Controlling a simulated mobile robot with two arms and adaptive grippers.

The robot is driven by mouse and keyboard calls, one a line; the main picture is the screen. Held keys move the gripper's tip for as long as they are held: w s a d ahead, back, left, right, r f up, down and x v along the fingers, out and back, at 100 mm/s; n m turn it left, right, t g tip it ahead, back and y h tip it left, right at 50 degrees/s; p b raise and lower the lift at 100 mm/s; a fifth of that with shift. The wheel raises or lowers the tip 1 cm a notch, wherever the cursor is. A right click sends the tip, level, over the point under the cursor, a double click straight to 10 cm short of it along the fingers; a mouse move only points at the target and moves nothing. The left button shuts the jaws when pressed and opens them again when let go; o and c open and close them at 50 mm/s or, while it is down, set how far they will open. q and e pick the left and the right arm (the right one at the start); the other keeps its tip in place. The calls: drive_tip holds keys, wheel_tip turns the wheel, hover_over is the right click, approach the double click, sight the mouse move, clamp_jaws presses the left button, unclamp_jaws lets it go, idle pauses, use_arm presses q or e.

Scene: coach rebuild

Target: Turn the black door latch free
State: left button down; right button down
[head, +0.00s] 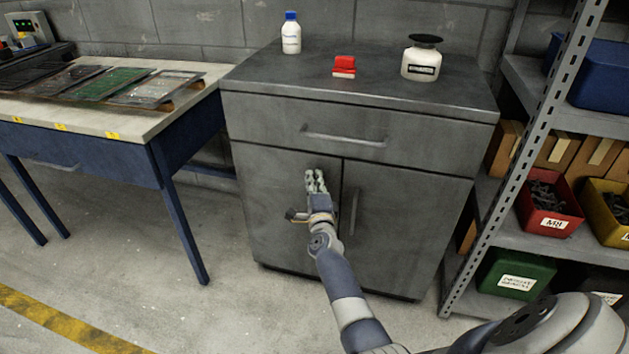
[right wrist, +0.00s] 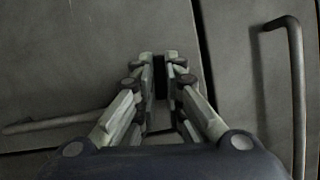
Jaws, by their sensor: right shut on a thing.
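The black door latch (right wrist: 160,76) shows in the right wrist view as a small dark upright piece between my fingertips. Its sides are mostly hidden by the fingers, and how far it is turned cannot be told. My right gripper (head: 316,181) is at the left door of the grey cabinet (head: 275,222), near the seam between the doors and below the drawer. In the right wrist view, my right gripper (right wrist: 162,75) is shut on the latch. In the head view the latch is hidden by the gripper. My left gripper is out of view.
The right door has a vertical handle (head: 353,211); the drawer handle (head: 344,140) is above. A bottle (head: 291,35), a red block (head: 344,65) and a jar (head: 420,62) stand on top. A workbench (head: 150,122) is left, a shelf rack (head: 540,126) right.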

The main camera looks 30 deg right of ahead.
drive_tip(key=c, duration=1.7)
unclamp_jaws()
drive_tip(key=shift+a, duration=0.1)
drive_tip(key=shift+v, duration=3.7)
